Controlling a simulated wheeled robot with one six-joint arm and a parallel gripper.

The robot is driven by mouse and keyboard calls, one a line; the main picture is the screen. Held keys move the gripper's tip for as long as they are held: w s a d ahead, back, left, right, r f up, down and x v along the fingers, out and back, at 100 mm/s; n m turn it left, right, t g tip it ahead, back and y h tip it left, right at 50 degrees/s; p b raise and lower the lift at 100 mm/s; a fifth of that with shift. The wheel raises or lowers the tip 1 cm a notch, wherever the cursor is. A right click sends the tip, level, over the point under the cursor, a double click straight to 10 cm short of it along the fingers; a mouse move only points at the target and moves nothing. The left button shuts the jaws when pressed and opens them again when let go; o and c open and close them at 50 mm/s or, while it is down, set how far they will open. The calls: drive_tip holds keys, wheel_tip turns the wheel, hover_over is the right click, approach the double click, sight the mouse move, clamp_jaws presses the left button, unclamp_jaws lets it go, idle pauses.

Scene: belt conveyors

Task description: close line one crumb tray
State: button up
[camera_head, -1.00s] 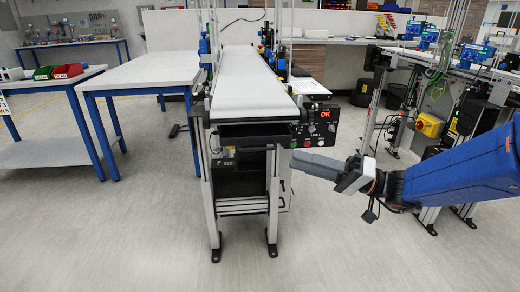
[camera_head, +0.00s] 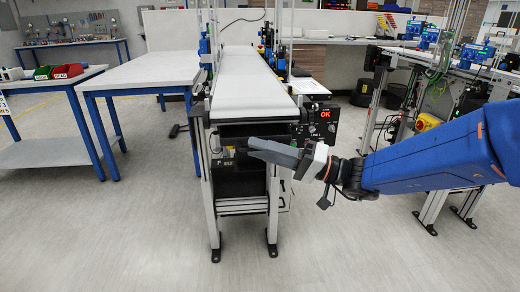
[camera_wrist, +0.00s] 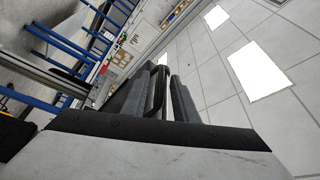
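The line one conveyor (camera_head: 248,80) stands in the middle of the head view, with its near end facing me. A dark front under the belt end (camera_head: 252,129) looks like the crumb tray; my gripper partly covers it, and I cannot tell how far out it sits. My gripper (camera_head: 254,147) is level in front of the upper frame, pointing left. In the wrist view, the two grey fingers of my gripper (camera_wrist: 157,82) are apart. A black looped bar (camera_wrist: 158,72), perhaps the tray handle, shows in the gap; contact cannot be told.
The LINE 1 control box (camera_head: 322,122) with a red OK display is right of the belt end, close to my wrist. A blue-legged table (camera_head: 150,70) stands left. A silver drawer-like part (camera_head: 243,205) is low in the conveyor frame. The floor in front is clear.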

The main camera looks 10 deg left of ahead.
drive_tip(key=shift+a, duration=0.15)
clamp_jaws()
idle(1.4)
